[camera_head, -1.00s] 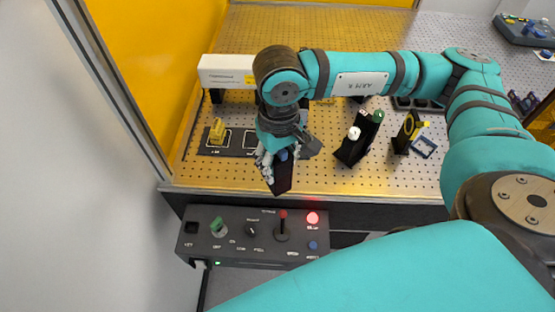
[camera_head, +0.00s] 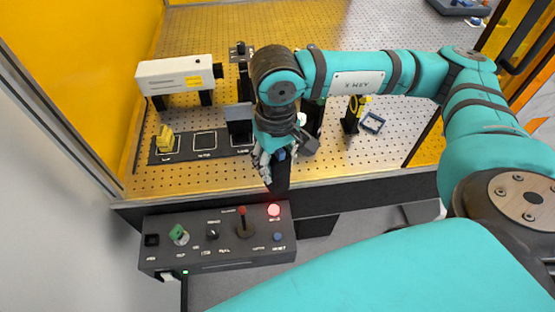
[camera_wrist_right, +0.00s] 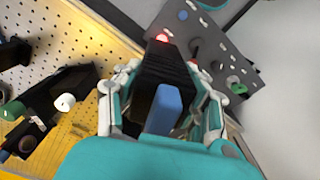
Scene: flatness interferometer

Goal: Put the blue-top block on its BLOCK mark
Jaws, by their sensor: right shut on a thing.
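My right gripper (camera_head: 274,168) is shut on the blue-top block (camera_head: 281,177), a dark block whose small blue top (camera_head: 281,154) points up between the fingers. In the right wrist view the blue top (camera_wrist_right: 165,108) and the black ribbed body (camera_wrist_right: 168,68) show between the two fingers. The block hangs near the front edge of the perforated bench. A dark mat (camera_head: 178,155) with white outlined marks lies left of the gripper; its labels are too small to read, so I cannot tell which is BLOCK. My left gripper is out of view.
A yellow piece (camera_head: 165,138) stands on the mat's left mark; the middle mark is empty. A white instrument (camera_head: 175,75) stands behind. A control box (camera_head: 215,236) with a lit red lamp sits in front.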

